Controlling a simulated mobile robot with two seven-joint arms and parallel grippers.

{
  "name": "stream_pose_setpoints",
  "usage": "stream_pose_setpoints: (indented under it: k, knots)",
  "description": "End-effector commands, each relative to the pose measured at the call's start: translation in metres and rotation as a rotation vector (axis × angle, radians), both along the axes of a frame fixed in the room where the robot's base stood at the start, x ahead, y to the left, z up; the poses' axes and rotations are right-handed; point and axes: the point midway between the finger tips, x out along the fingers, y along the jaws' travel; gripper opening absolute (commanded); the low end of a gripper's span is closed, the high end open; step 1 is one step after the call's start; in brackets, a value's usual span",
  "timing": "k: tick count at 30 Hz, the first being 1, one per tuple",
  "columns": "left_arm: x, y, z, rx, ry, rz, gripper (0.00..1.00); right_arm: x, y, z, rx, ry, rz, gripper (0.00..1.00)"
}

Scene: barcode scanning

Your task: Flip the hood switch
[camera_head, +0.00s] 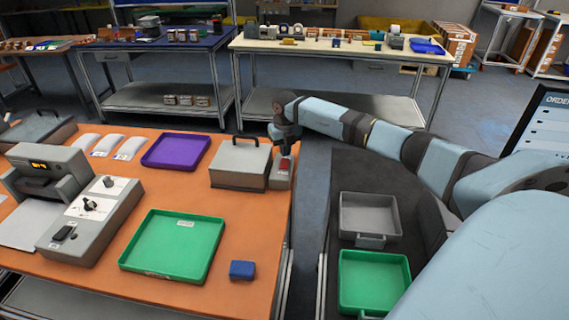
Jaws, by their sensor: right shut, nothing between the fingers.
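A grey hood box (237,165) with a black top handle stands at the orange table's back right. Against its right side is a small grey switch box (278,180) with a red switch (284,164) on its top. My right gripper (286,152) points down just above the red switch, its fingers shut with nothing between them. I cannot tell whether the fingertips touch the switch, or which way the switch is set. My left gripper is not in view.
The orange table (215,225) also bears a green tray (174,246), a purple tray (176,151), a blue block (242,270), white packets (106,146) and a grey machine with knobs (92,222). A grey bin (370,215) and a green bin (373,284) sit right of the table.

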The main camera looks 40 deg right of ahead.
Motion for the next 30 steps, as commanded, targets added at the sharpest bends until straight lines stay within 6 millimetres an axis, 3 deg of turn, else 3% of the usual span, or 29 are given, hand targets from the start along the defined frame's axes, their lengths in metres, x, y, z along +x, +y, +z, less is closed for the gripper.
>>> stream_pose_setpoints:
  k: [30]
  knots:
    - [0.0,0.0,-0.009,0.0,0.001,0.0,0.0,0.0,0.0,-0.014,0.0,0.0,0.0,0.0]
